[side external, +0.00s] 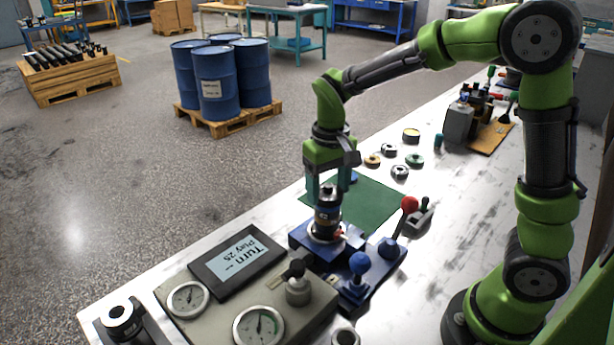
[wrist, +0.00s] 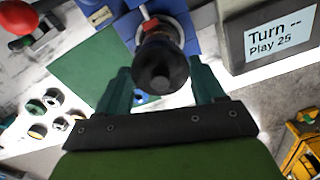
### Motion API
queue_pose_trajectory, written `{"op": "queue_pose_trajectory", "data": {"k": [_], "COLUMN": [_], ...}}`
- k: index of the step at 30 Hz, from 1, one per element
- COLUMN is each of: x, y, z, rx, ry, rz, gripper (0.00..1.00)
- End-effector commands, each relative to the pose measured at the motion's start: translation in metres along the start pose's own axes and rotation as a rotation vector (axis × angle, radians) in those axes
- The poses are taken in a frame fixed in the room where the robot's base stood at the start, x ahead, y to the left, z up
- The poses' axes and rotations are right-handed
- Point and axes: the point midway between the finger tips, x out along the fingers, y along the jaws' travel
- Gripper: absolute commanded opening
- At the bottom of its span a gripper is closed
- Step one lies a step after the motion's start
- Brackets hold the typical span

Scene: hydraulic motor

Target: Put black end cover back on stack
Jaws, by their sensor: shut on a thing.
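The black end cover (wrist: 160,68) is between the two teal fingers of my gripper (wrist: 163,88) in the wrist view. In the side external view my gripper (side external: 329,188) points straight down and is shut on the dark cover (side external: 327,196). The cover is upright, in line above the dark body of the stack (side external: 326,222). The stack stands on a pale round base in the blue fixture (side external: 354,240). I cannot tell whether the cover touches the stack, as the fingers and cover hide the joint.
A green mat (side external: 375,205) lies behind the fixture, with several small rings and parts beyond it. A red-knobbed lever (side external: 409,205) and a blue-knobbed lever (side external: 359,263) stand close to the right. A gauge panel with a display (side external: 238,262) is at the front left.

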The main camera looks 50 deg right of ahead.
Motion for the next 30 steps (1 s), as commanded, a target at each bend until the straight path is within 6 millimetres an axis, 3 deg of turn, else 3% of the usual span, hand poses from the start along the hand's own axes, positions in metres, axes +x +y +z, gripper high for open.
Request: {"op": "queue_pose_trajectory", "data": {"k": [13,14,19,30], "x": [0.0026,0.0026,0.0026,0.0033], "y": [0.0000,0.0000,0.0001,0.0002], "z": [-0.0003,-0.0003,-0.0003,0.0002], "rx": [0.000,0.000,0.000,0.000], "ry": [0.001,0.002,0.001,-0.001], "rz": [-0.001,-0.001,0.000,0.001], "gripper": [0.25,0.70,0.96,1.00]}}
